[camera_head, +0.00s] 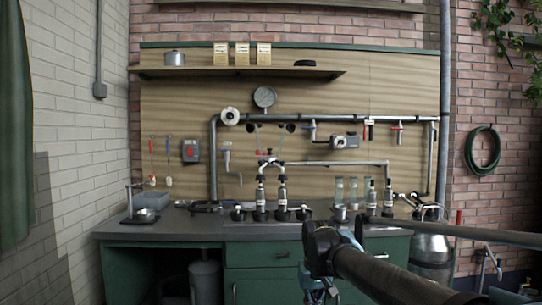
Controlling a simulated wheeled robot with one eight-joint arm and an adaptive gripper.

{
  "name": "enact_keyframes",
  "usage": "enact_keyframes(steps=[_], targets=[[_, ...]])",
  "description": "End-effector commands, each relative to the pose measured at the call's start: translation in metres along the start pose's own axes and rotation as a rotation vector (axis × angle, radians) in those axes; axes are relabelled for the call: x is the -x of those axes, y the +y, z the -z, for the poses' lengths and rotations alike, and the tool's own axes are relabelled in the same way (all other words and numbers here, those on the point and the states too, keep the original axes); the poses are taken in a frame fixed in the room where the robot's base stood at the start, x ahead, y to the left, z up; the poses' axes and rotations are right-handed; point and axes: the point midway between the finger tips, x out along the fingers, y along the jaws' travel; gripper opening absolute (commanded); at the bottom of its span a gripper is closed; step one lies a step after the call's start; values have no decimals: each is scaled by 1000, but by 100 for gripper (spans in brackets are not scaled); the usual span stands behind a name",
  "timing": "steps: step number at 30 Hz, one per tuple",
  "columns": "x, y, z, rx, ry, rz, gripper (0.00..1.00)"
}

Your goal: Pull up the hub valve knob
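A grey pipe (330,119) runs across the wooden back panel, with several valves and fittings on it. A round white fitting (230,116) sits at its upper left corner, and a grey valve body (345,141) hangs under it right of centre. Small red parts (264,152) show near the middle, above a lower arched pipe (330,163). Which of these is the hub valve knob I cannot tell. My dark arm crosses the lower right. My gripper (320,293) seems to be at the bottom edge, below the counter top, apart from the valves; its fingers are not clear.
The grey counter (290,229) holds bottles (282,194), small dark cups and a scale with a bowl (145,215). A shelf (235,72) with boxes is above. A metal churn (430,252) stands at the right. The counter's left part has some free room.

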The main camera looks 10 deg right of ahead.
Motion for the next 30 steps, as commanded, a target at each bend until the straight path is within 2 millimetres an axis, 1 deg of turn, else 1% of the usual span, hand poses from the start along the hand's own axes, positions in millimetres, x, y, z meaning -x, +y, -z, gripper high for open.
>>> enact_keyframes(steps=[2,4,5,8,9,11,12,17,18,20,21,23,24,29,30], targets=[[10,-2,5,-28,0,9,0],[25,-8,20,-77,-2,25,0],[34,-10,29,-104,-4,33,0],[69,-20,63,-222,-12,68,0],[84,-25,78,-276,-17,84,0],[107,-32,100,-357,-26,108,0],[122,-37,116,-412,-34,124,0],[179,-57,177,-628,-74,183,0],[192,-62,192,-681,-86,197,0],[212,-70,214,-761,-106,217,0],[225,-75,229,-815,-121,230,0],[244,-83,252,-894,-144,248,0],[256,-89,266,-947,-161,259,0],[301,-112,324,-1157,-237,299,0],[312,-117,338,-1209,-259,308,0]])
